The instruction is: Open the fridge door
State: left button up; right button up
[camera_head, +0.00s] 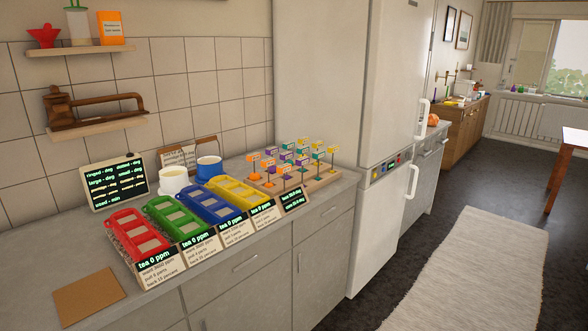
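The fridge (385,80) is a tall cream-white unit right of the counter, with an upper and a lower door. Both doors look shut. A white upright handle (422,117) sits on the right edge of the upper door. A second white handle (412,181) sits on the lower door near its top right. A small control panel (388,168) with coloured lights lies between the two doors. Neither of my grippers shows in the head view.
The counter (215,245) left of the fridge holds coloured trays (180,218), a rack of small flags (295,172), cups (209,168) and a black display (118,181). A pale rug (475,270) lies on the dark floor (475,186) before the fridge. A wooden table (570,138) stands far right.

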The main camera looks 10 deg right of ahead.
aim_at(399, 32)
jog(key=i+l+u, duration=0.1)
jog(key=l, duration=0.25)
jog(key=i+l+u, duration=0.1)
jog(key=i+l, duration=0.15)
jog(key=l, duration=0.15)
jog(key=i+l, duration=0.2)
jog(key=l, duration=0.2)
jog(key=i+l+u, duration=0.15)
jog(key=l, duration=0.25)
jog(key=i+l+u, duration=0.1)
jog(key=l, duration=0.3)
jog(key=i+l+u, duration=0.1)
jog(key=l, duration=0.35)
jog(key=i+l+u, duration=0.1)
jog(key=l, duration=0.35)
jog(key=i+l+u, duration=0.1)
jog(key=l, duration=0.35)
jog(key=i, duration=0.05)
